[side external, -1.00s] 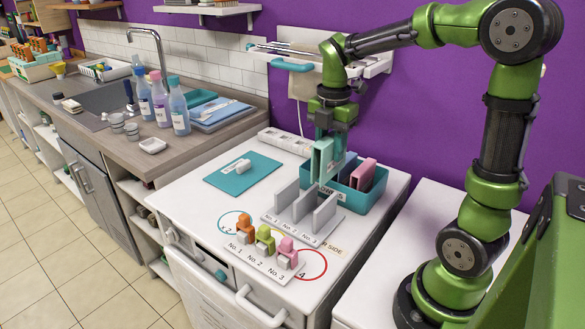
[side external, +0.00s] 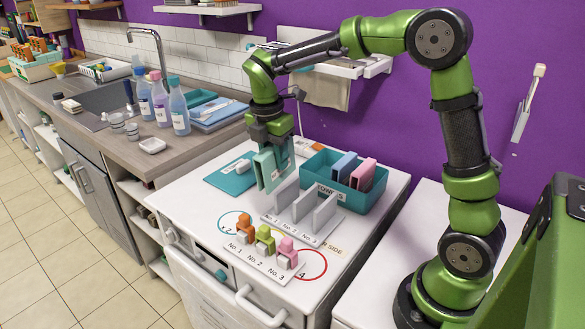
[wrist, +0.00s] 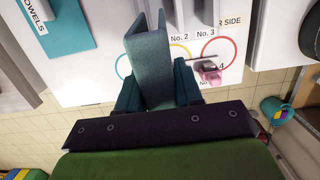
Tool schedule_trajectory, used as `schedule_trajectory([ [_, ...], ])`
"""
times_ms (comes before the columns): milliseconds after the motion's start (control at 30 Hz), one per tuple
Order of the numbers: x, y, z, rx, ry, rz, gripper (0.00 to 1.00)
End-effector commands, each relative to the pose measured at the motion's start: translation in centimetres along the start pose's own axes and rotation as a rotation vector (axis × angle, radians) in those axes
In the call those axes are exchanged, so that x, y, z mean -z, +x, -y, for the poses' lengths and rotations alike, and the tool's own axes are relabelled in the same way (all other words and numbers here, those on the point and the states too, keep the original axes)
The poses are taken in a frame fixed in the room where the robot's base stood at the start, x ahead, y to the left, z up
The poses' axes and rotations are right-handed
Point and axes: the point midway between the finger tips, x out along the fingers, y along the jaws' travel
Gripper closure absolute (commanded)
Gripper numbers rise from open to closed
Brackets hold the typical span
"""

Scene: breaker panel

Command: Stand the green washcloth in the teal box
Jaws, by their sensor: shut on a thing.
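My gripper (side external: 274,155) is shut on the green washcloth (side external: 267,172), a folded upright piece, and holds it up to the left of the teal box. In the wrist view the washcloth (wrist: 150,62) stands out between the two fingers, its folds open in a narrow V. The teal box (side external: 345,198), labelled for towels, holds a blue folded cloth (side external: 344,165) and a pink folded cloth (side external: 364,174) standing on edge. The left part of the box looks empty.
A grey rack with upright plates (side external: 303,203) stands in front of the box. A teal mat (side external: 222,180) with a white-labelled item lies at left. Orange, green and pink numbered holders (side external: 263,241) are at the front. The purple wall is behind.

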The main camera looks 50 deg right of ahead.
Motion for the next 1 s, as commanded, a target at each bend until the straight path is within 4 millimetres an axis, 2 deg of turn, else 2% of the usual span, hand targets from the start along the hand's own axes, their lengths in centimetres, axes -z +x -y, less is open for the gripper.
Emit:
schedule_trajectory([
  [133, -3.4, 1.7, 0.0, 0.002, 0.0, 0.176, 0.95],
  [733, -19.1, 3.8, 0.1, 0.002, 0.005, 0.163, 0.95],
  [800, -18.9, 6.0, 0.1, 0.008, -0.005, 0.16, 0.95],
  [1000, -19.6, 10.3, 0.1, 0.005, -0.003, 0.161, 0.95],
])
